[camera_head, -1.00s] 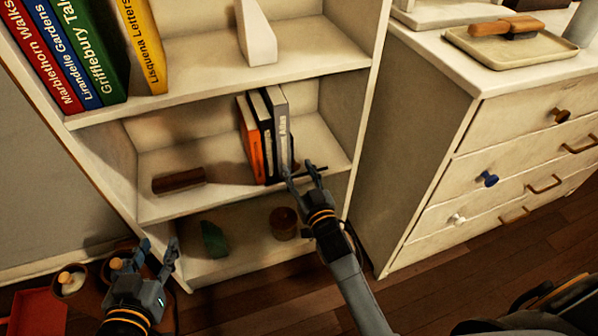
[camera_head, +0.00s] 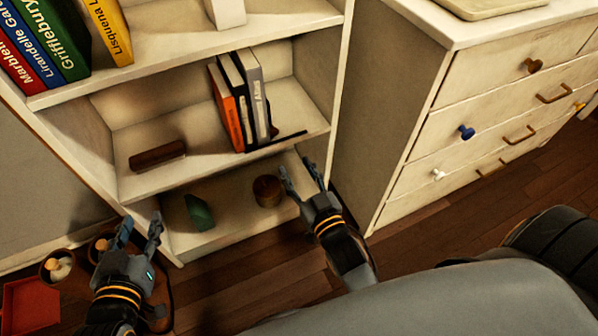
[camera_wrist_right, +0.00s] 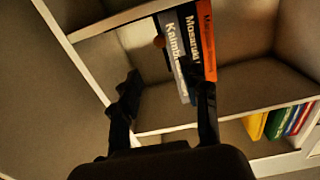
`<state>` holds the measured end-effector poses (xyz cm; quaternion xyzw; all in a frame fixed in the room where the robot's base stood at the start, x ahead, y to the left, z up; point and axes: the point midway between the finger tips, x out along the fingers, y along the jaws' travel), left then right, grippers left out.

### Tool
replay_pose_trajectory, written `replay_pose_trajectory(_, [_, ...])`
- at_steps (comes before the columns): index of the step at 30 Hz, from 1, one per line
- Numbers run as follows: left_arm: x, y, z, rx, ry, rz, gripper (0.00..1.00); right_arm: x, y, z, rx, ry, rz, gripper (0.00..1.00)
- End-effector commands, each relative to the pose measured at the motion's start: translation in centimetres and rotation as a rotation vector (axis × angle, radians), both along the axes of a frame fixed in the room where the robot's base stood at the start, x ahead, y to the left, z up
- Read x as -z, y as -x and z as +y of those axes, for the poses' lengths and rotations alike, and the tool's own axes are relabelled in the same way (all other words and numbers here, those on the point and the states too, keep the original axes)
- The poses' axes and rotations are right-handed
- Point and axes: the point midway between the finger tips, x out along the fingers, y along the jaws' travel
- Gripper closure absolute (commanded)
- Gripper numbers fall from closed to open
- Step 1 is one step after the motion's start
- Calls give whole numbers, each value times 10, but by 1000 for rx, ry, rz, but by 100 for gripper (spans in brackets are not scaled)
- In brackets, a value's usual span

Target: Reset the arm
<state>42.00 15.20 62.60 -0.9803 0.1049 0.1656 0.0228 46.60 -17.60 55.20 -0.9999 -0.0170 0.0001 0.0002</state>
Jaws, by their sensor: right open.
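My right gripper (camera_head: 299,177) is open and empty in the head view, in front of the lower shelf edge and below the books. Its two spread fingers also show in the right wrist view (camera_wrist_right: 165,98). My left gripper (camera_head: 140,229) is open and empty at the lower left, in front of the bookcase's left side. An orange book (camera_head: 227,112), a black book (camera_head: 238,98) and a grey book (camera_head: 254,95) stand together on the middle shelf, apart from my right gripper. The grey book also shows in the right wrist view (camera_wrist_right: 173,50).
A dark flat piece (camera_head: 289,138) lies beside the grey book. A brown block (camera_head: 157,155) lies on the middle shelf (camera_head: 185,180). A green object (camera_head: 199,212) and a brown pot (camera_head: 267,190) are on the bottom shelf. A drawer chest (camera_head: 390,130) stands right of the bookcase.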

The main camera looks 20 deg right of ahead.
Motion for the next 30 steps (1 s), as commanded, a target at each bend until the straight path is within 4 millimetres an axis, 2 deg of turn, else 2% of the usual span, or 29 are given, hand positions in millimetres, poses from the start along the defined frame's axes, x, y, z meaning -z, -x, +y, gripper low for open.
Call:
replay_pose_trajectory(4, [0,0,0,0,0,0,60,0,6,0,0,0,0,55])
replay_pose_trajectory(20, [0,0,0,0,0,0,60,-1,5,-1,1,1,1,55])
replay_pose_trajectory(30, [0,0,0,0,0,0,60,-40,11,-3,-26,16,144,55])
